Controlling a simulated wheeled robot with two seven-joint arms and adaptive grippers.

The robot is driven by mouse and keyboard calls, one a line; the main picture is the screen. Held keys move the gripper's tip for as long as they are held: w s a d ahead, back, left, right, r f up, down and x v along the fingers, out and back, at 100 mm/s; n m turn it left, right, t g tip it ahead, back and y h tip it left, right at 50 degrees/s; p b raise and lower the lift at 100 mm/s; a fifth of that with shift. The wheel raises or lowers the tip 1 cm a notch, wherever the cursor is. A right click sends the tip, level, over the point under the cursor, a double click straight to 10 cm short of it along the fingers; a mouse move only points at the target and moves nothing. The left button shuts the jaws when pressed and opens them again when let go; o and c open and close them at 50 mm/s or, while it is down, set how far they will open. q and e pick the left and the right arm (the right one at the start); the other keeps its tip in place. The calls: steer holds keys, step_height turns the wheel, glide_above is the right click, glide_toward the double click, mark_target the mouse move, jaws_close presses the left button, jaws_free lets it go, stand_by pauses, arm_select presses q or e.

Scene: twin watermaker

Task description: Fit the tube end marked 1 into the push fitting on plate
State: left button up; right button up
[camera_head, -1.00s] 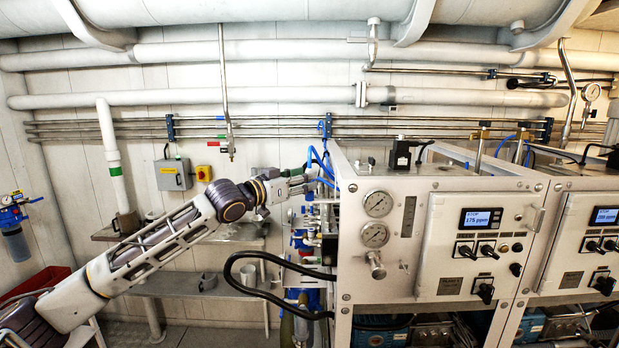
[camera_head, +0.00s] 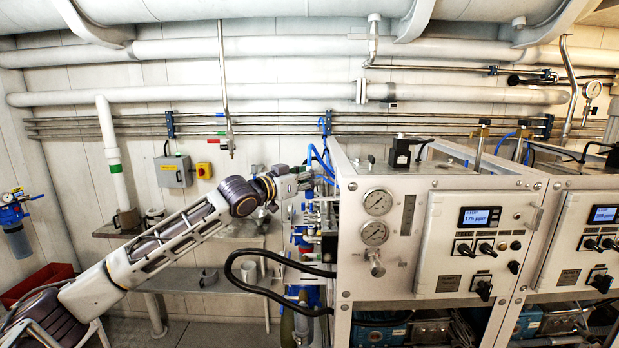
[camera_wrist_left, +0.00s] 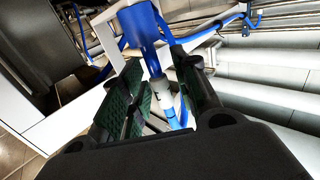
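My left gripper (camera_head: 306,180) is at the left side of the white machine cabinet, among blue tubes (camera_head: 318,158). In the left wrist view the two green-padded fingers (camera_wrist_left: 160,95) stand apart. Between them runs a slim blue tube (camera_wrist_left: 175,116) with a white marked band (camera_wrist_left: 161,90); the mark is too small to read. Gaps show beside the tube, so it does not look clamped. A wider blue piece (camera_wrist_left: 139,25) lies just beyond it, in line with it. I cannot make out the push fitting or its plate for certain. My right gripper is not in view.
The cabinet (camera_head: 400,250) with gauges and switches stands right of my gripper. A black hose (camera_head: 240,262) loops out below the gripper. Steel pipes (camera_head: 270,122) run along the wall behind. A shelf (camera_head: 195,231) lies below my left arm. White frame bars (camera_wrist_left: 190,38) cross close beyond the fingers.

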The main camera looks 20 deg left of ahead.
arm_select(q)
steer(key=c, duration=0.5)
steer(key=shift+o, duration=0.2)
steer(key=shift+r, duration=0.1)
steer(key=shift+r, duration=4.95)
steer(key=shift+o, duration=0.5)
jaws_close()
